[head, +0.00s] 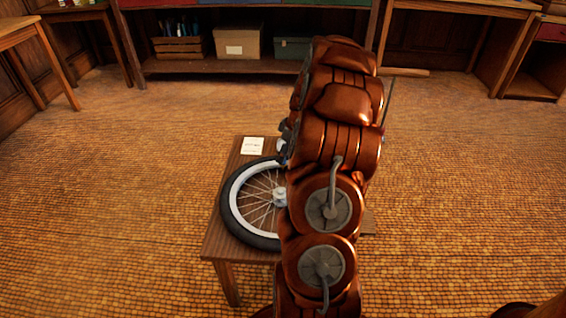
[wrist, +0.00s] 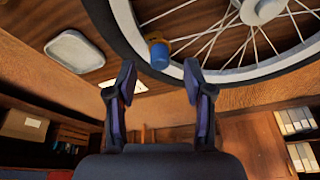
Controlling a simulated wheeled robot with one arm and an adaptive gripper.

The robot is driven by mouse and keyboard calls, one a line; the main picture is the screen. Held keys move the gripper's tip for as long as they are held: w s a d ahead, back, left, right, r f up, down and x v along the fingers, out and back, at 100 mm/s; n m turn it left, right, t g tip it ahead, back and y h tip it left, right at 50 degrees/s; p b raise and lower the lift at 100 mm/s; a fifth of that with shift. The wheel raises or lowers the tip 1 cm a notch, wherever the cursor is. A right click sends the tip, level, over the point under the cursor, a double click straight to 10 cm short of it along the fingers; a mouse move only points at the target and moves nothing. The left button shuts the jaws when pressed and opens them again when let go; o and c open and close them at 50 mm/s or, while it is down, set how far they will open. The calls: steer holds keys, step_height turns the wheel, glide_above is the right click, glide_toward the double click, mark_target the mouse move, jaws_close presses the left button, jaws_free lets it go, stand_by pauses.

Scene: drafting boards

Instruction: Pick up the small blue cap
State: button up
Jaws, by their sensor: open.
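The small blue cap (wrist: 160,58) shows in the wrist view, with an orange-yellow part directly behind it, over the rim of a bicycle wheel (wrist: 124,22). The wheel lies flat on a small wooden table in the head view (head: 233,190). My gripper (wrist: 159,76) is open, its two dark fingers spread on either side of the cap's line. The cap appears just beyond the fingertips, between them in the picture, and nothing is held. In the head view my arm hides the cap and most of the gripper.
The wooden table (head: 222,235) carries a white card (head: 253,145) near its far edge. A grey tray (wrist: 82,52) lies left of the wheel in the wrist view. A shelf with boxes (head: 238,43) stands at the back. The floor around the table is clear.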

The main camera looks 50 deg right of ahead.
steer(key=shift+x, duration=1.05)
steer(key=shift+c, duration=0.3)
steer(key=c, duration=0.7)
steer(key=shift+r, duration=0.15)
